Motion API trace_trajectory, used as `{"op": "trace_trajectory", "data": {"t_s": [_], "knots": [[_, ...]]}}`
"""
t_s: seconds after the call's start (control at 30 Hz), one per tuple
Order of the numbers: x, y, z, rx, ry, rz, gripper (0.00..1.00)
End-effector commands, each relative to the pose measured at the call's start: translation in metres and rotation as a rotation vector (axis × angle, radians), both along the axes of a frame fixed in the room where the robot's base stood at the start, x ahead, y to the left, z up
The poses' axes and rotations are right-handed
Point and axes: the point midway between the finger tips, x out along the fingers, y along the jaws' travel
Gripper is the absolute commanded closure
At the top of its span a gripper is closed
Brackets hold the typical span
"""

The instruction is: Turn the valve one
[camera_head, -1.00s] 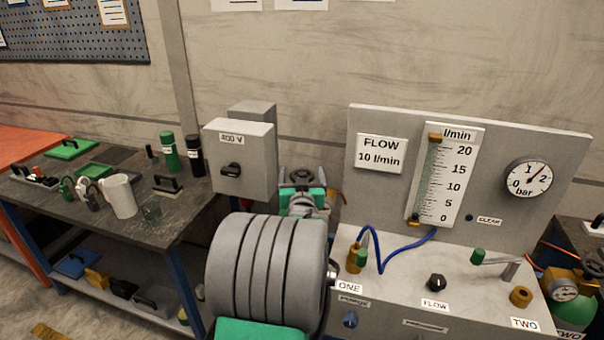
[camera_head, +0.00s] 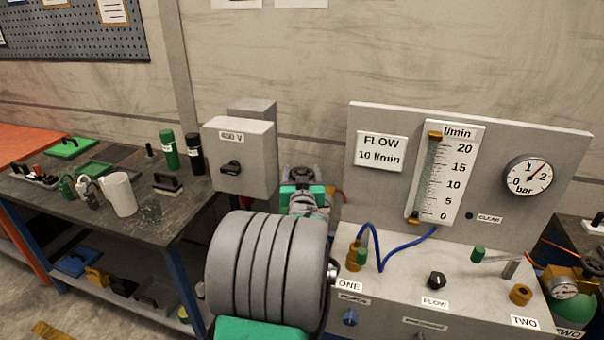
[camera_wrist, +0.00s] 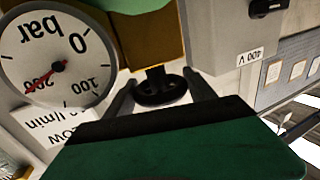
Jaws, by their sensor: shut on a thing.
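The black valve handwheel (camera_wrist: 158,90) sits below a brass-coloured body (camera_wrist: 152,42) in the middle of the wrist view. My gripper (camera_wrist: 161,90) has one dark finger on each side of the wheel and is shut on it. The green housing of my gripper fills the lower part of that view. In the head view my thick grey arm hides most of this spot, and only a dark part of the gripper or wheel shows beyond it. A round gauge (camera_wrist: 55,55) beside the valve has its red needle near 200.
The grey flow panel (camera_head: 385,200) stands right of my arm, with a blue hose (camera_head: 400,248), a flow tube and a bar gauge (camera_head: 528,177). A 400 V box (camera_head: 240,145) is close behind the arm. A cluttered workbench (camera_head: 155,215) stands at left.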

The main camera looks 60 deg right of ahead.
Motion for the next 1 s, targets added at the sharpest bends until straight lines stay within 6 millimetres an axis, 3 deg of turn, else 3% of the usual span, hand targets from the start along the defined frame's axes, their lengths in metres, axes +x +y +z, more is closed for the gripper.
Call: {"op": "trace_trajectory", "data": {"t_s": [0.47,1.0], "knots": [[-0.002,-0.001,-0.012,-0.008,0.0,0.197,0.77],[0.002,0.002,-0.003,0.001,0.001,0.488,0.77]]}}
